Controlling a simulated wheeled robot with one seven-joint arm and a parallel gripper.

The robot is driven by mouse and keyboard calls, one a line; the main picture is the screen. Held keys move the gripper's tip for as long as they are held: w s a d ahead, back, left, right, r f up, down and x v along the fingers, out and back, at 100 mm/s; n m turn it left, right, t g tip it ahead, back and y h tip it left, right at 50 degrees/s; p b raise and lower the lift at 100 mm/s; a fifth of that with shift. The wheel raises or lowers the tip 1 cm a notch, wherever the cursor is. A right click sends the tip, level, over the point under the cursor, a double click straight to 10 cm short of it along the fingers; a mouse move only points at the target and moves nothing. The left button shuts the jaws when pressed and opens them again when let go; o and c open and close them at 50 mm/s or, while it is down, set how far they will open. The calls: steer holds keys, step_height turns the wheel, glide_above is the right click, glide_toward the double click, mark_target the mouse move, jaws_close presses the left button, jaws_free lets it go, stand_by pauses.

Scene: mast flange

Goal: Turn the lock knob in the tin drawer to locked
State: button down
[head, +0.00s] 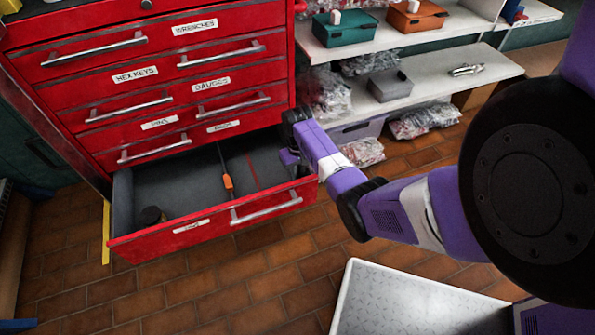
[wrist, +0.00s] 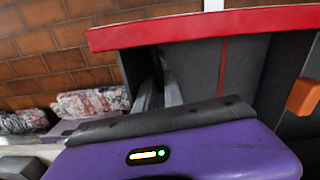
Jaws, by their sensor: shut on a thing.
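The open bottom drawer (head: 240,222) of the red cabinet is pulled out; its front label is too small to read surely. Its red front edge also shows in the wrist view (wrist: 200,28). My gripper (head: 300,165) reaches down into the drawer's right end, close to the side wall. In the wrist view my gripper's fingers (wrist: 160,90) are close together around something dark at that end. This appears to be the lock knob, mostly hidden by the fingers and my purple wrist. Its turned position cannot be seen.
A shelf unit (head: 440,80) with boxes and bags stands at right. The brick floor (head: 220,290) in front is clear.

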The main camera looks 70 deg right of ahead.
steer(key=c, duration=1.7)
jaws_free()
